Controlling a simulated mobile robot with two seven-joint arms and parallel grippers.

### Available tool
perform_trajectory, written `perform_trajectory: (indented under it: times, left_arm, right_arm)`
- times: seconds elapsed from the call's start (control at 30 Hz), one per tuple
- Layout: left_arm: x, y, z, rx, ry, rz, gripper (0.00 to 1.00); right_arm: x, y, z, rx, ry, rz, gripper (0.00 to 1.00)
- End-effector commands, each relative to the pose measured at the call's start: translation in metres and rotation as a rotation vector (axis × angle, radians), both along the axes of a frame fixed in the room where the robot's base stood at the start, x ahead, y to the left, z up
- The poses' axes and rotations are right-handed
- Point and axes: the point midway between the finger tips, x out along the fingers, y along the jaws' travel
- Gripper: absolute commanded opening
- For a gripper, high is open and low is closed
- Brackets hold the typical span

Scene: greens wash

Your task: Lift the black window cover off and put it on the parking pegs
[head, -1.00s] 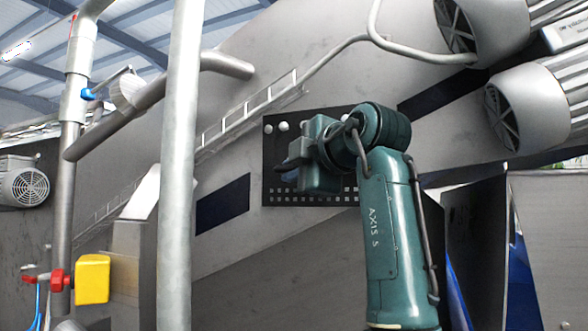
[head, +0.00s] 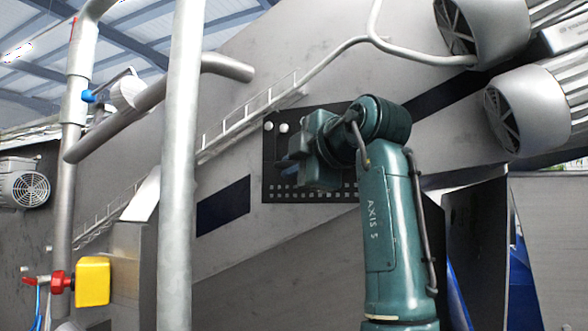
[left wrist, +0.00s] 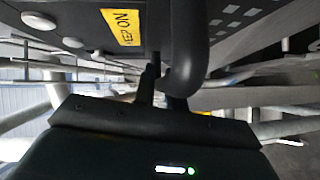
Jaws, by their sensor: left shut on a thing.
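The black window cover (head: 272,165) is a flat dark plate against the sloping grey metal wall. In the left wrist view the cover (left wrist: 185,15) fills the top, with a yellow label. There my left gripper (left wrist: 163,85) is shut on the cover's dark bar handle (left wrist: 188,50). I cannot make out the parking pegs. My right gripper is not in view.
A thick vertical pipe (head: 182,200) stands left of the cover. A bent pipe (head: 160,100) and a yellow box (head: 92,281) are further left. Motors (head: 528,108) stick out at the upper right. A dark blue window strip (head: 223,206) lies lower left of the cover.

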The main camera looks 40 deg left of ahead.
Motion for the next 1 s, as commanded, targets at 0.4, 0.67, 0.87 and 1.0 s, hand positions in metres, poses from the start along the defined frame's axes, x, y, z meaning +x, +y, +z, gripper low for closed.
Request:
perform_trajectory:
  times: [0.4,0.67,0.87,1.0]
  left_arm:
    - [-0.001,0.0,0.014,0.001,-0.003,0.0,0.0]
    - [-0.001,0.0,0.022,0.001,-0.002,0.0,0.0]
    - [-0.001,0.0,0.027,0.001,-0.002,0.0,0.0]
    - [-0.001,0.0,0.032,0.001,-0.003,0.0,0.0]
  right_arm:
    - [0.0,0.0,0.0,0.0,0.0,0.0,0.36]
    - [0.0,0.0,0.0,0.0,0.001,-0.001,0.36]
    - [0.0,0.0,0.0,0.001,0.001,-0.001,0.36]
    - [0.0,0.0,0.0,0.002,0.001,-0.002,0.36]
